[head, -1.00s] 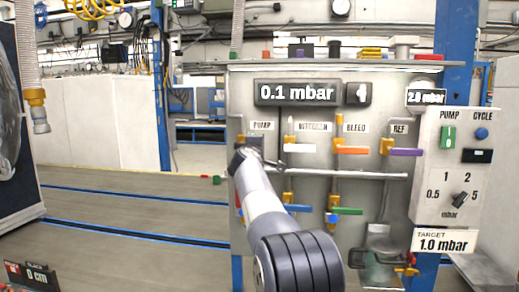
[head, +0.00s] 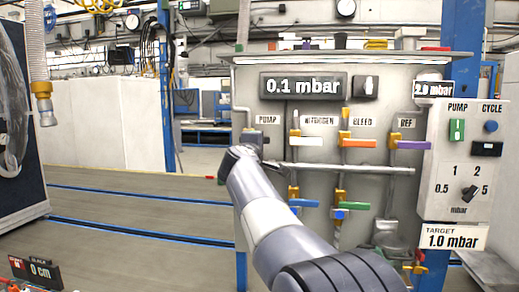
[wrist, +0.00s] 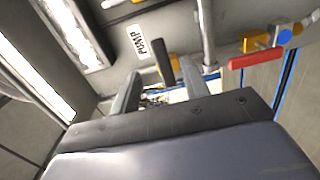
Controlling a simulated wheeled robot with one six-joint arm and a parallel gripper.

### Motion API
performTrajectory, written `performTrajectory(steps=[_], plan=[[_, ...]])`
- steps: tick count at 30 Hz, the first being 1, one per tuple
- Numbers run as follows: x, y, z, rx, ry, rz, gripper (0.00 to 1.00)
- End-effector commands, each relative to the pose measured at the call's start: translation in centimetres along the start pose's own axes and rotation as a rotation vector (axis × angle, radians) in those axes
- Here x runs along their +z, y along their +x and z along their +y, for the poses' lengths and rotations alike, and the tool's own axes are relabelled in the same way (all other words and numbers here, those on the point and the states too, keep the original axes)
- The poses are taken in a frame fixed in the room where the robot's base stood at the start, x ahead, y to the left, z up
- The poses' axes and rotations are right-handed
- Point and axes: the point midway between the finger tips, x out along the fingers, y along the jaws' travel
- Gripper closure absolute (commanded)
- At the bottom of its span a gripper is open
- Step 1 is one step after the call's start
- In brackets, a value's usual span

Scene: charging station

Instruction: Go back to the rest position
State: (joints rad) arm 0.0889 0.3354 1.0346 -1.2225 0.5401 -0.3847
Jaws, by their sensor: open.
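Behind the fingers is the panel, with the PUMP label (wrist: 138,41) and a dark lever on a yellow valve. In the head view my arm reaches up from the bottom toward the left part of the grey valve panel (head: 320,185), and its end is in front of the area below the PUMP label (head: 268,119). The fingertips are hard to make out there. I cannot tell whether the gripper touches the panel.
The panel carries white (head: 309,144), orange (head: 353,143) and purple (head: 413,145) handles, and a 0.1 mbar display (head: 302,86). A control box (head: 459,160) is at the right. A hanging hose (head: 40,70) is at the left.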

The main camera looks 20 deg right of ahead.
Motion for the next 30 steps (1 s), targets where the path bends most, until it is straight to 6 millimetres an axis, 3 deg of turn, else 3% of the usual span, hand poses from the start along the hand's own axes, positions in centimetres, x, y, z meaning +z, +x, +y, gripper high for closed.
performTrajectory(steps=[11, 30], plan=[[0.0, 0.8, 0.0, -0.001, 0.0, -0.001, 0.56], [0.0, 9.5, 0.3, 0.0, 0.0, 0.0, 0.56]])
